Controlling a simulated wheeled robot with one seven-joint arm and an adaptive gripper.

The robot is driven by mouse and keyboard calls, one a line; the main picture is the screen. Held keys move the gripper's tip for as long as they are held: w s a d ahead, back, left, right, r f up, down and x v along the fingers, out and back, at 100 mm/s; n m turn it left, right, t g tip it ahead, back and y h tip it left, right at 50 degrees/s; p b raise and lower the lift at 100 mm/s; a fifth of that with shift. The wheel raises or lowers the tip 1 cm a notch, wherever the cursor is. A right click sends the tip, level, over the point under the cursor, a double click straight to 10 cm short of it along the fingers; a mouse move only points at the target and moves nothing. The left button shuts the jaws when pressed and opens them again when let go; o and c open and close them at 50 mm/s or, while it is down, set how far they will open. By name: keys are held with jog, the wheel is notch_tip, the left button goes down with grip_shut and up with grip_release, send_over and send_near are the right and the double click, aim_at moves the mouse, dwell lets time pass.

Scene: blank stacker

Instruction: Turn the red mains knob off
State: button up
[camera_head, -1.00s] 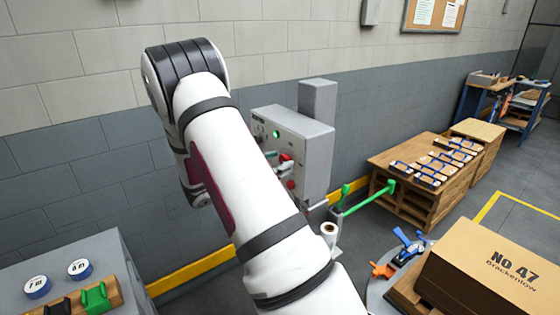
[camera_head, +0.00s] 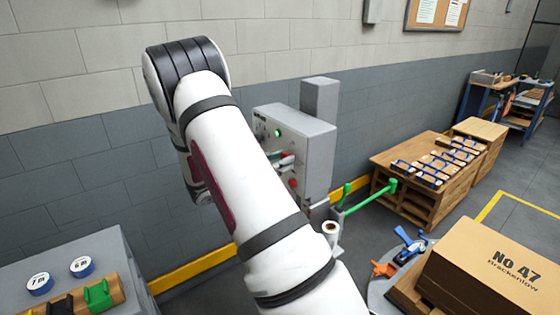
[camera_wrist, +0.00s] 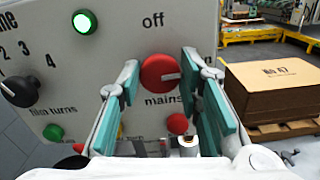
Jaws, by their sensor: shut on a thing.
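The red mains knob (camera_wrist: 158,73) is on the grey control panel (camera_wrist: 175,15), between "off" printed above it and "mains" below. Its pale mark points to the right, not up at "off". My gripper (camera_wrist: 160,90) has its teal-padded fingers on either side of the knob and is shut on it. The exact contact is hard to see in the wrist view. In the head view my arm covers the left part of the panel (camera_head: 317,160), and the fingers partly hide the knob.
A green lamp (camera_wrist: 84,22) glows on the panel. A black selector knob (camera_wrist: 22,91), a green button (camera_wrist: 53,132) and a smaller red button (camera_wrist: 177,123) are near the mains knob. A cardboard box (camera_head: 490,270) stands at the right.

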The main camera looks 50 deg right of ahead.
jog(key=shift+w+f+n, duration=0.1)
jog(key=shift+w+n, duration=0.05)
jog(key=shift+n, duration=4.15)
jog(key=shift+w+n, duration=0.1)
jog(key=shift+n, duration=4.2)
jog(key=o, duration=1.2)
jog(key=shift+c, duration=0.2)
jog(key=shift+a, duration=0.1)
jog(key=v, duration=1.1)
jog(key=shift+a, duration=0.4)
jog(key=shift+f, duration=0.1)
